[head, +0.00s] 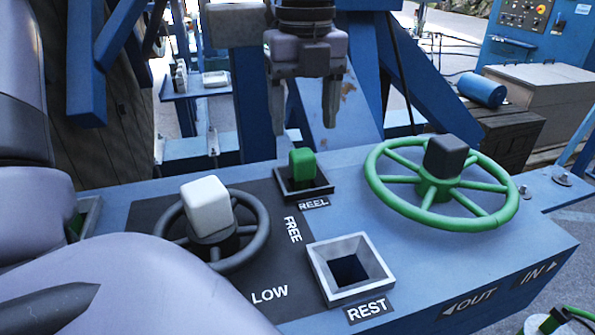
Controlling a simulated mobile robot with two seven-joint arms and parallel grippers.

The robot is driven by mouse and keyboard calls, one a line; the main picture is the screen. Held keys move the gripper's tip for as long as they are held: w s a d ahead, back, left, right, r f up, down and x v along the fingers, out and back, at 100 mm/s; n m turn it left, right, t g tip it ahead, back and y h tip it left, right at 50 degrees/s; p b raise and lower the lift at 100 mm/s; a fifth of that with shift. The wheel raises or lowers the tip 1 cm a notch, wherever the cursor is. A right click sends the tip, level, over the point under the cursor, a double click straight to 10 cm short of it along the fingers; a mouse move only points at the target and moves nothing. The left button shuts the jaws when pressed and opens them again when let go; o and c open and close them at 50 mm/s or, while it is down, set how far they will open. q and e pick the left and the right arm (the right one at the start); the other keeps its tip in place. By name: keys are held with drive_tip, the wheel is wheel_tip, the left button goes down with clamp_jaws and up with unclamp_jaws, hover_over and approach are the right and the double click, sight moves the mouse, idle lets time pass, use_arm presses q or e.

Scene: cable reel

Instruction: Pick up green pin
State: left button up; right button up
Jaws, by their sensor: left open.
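The green pin (302,163) stands upright in a dark square socket (318,190) labelled REEL, at the back of the blue console. Only its upper part shows; its lower end is hidden in the socket. My left gripper (305,130) points down with its two fingers apart and nothing between them. In the picture it is just above the pin, with a gap between fingertips and pin. How far it is behind or over the pin I cannot tell. My right gripper is not in view.
A grey handwheel with a white knob (208,205) is left of the pin, and a green handwheel (440,190) with a dark knob is right. An empty square REST socket (350,268) is in front. My arm covers the left side. The blue console top (430,250) is otherwise mostly clear.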

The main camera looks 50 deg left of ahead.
sight(302, 152)
use_arm(q)
drive_tip(key=shift+f, duration=0.55)
drive_tip(key=f, duration=0.4)
drive_tip(key=f+p, duration=0.1)
drive_tip(key=f, duration=0.1)
drive_tip(key=shift+s+d, duration=0.15)
drive_tip(key=shift+s, duration=0.1)
clamp_jaws()
drive_tip(key=shift+r, duration=0.1)
